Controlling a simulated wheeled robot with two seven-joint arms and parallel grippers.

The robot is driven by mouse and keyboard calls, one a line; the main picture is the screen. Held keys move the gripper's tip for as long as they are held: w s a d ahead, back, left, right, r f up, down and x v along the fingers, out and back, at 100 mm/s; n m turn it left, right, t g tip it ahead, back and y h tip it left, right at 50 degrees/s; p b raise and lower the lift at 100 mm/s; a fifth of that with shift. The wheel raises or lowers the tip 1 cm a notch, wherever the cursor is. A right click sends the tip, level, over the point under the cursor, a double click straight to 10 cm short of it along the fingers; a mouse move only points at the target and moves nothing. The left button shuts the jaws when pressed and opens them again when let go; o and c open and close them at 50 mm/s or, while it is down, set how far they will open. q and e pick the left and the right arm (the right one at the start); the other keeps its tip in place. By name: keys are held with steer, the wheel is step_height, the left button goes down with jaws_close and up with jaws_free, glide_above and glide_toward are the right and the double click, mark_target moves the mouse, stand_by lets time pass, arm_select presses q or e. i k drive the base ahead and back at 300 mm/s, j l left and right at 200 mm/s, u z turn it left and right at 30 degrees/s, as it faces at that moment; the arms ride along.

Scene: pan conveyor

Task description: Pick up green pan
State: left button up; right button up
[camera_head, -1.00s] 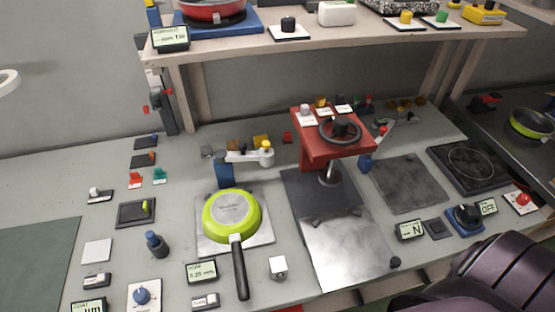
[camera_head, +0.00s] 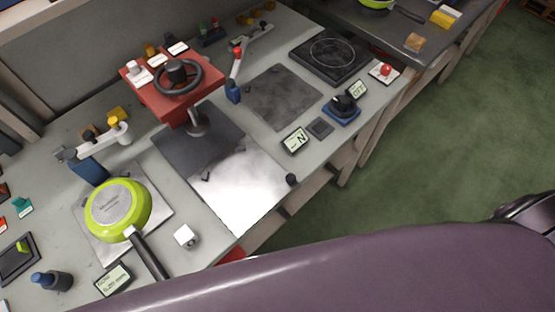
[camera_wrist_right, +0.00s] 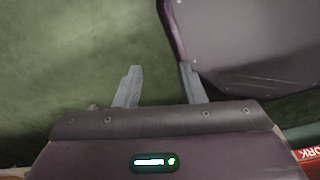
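A lime-green pan (camera_head: 118,208) with a black handle lies on a square metal plate (camera_head: 92,245) at the left of the workbench in the head view. Its face shows a grey disc with print, and its handle points to the lower right. Another green pan (camera_head: 375,3) is partly cut off at the top edge, on a dark counter. My right gripper (camera_wrist_right: 160,86) is open and empty over green floor in the right wrist view. It does not show in the head view, where a purple arm link of mine fills the bottom. My left gripper is not in view.
A red stand with a black handwheel (camera_head: 177,76) rises beside a shiny metal plate (camera_head: 236,188). A black hotplate (camera_head: 329,53), a blue-based knob (camera_head: 342,108) and a red button (camera_head: 385,71) sit farther right. Green floor (camera_head: 470,130) lies open beyond the bench edge.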

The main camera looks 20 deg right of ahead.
mark_target(117, 212)
steer(key=u, duration=1.2)
steer(key=k+j+u, duration=0.15)
steer(key=k, duration=0.2)
steer(key=k+j+u, duration=0.15)
steer(key=k, duration=0.2)
steer(key=i, duration=0.5)
